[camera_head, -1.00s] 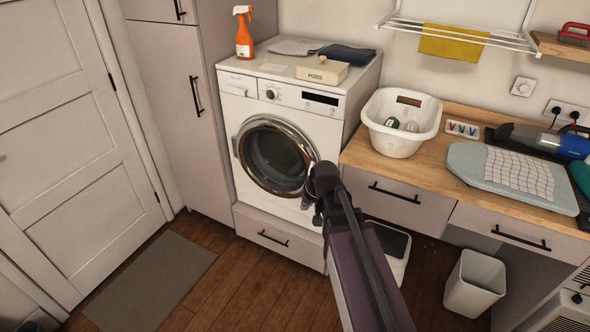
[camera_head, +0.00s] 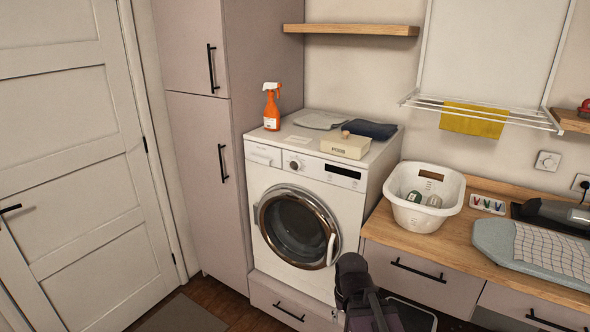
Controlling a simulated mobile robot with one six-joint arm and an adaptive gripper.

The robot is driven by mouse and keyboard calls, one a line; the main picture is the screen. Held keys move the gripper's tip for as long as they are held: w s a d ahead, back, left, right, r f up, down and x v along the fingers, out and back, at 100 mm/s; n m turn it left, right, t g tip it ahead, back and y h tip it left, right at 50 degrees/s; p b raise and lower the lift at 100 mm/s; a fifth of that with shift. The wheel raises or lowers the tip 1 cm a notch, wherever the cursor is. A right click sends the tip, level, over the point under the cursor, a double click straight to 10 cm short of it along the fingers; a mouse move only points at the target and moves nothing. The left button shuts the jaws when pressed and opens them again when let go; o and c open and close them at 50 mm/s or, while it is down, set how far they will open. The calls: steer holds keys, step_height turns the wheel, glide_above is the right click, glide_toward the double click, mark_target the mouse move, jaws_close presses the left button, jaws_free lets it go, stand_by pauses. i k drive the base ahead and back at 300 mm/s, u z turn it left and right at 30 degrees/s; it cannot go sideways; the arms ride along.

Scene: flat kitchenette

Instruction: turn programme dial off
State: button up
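The programme dial (camera_head: 295,165) is a small round knob on the front panel of the white washing machine (camera_head: 349,205), left of the dark display (camera_head: 342,172). Its pointer setting is too small to read. The round door (camera_head: 297,228) below it looks closed. My arm (camera_head: 352,280) rises from the bottom edge, in front of the machine's lower right. My gripper is not clearly visible; the arm's end hides it. The dial is well above and left of the arm, and nothing touches it.
An orange spray bottle (camera_head: 271,108), a pods box (camera_head: 345,146) and folded cloths (camera_head: 369,129) are on the machine's top. A white laundry basket (camera_head: 424,213) stands on the wooden counter to the right. A tall cabinet (camera_head: 213,190) stands close on the left.

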mark_target(295, 164)
steer(key=z, duration=0.05)
steer(key=k, duration=1.3)
steer(key=u, duration=0.4)
steer(key=i, duration=1.8)
steer(key=z, duration=0.35)
